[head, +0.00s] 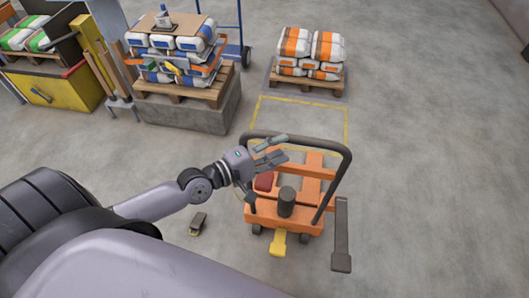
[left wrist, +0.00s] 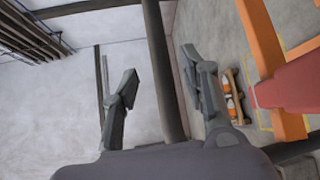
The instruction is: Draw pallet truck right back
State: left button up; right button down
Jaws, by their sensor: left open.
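The orange pallet truck (head: 312,188) stands on the floor at the lower middle of the head view, with a dark looped handle (head: 337,185), a dark cylinder (head: 287,201) and a yellow pedal (head: 278,243). My left gripper (head: 283,149) is open at the upper left part of the handle. In the left wrist view a dark handle bar (left wrist: 160,50) runs between the spread fingers of the gripper (left wrist: 159,72). The fingers are not closed on it, and I cannot tell whether either touches it. My right gripper is not in view.
A yellow floor outline (head: 347,122) lies beyond the truck. Behind it, a pallet (head: 306,86) carries orange and white bags. A loaded pallet (head: 181,91) sits on a concrete block (head: 200,117). A small dark pedal-like object (head: 198,223) lies left of the truck. The floor at right is clear.

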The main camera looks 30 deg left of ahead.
pick_arm(q)
jog(key=shift+v, duration=2.25)
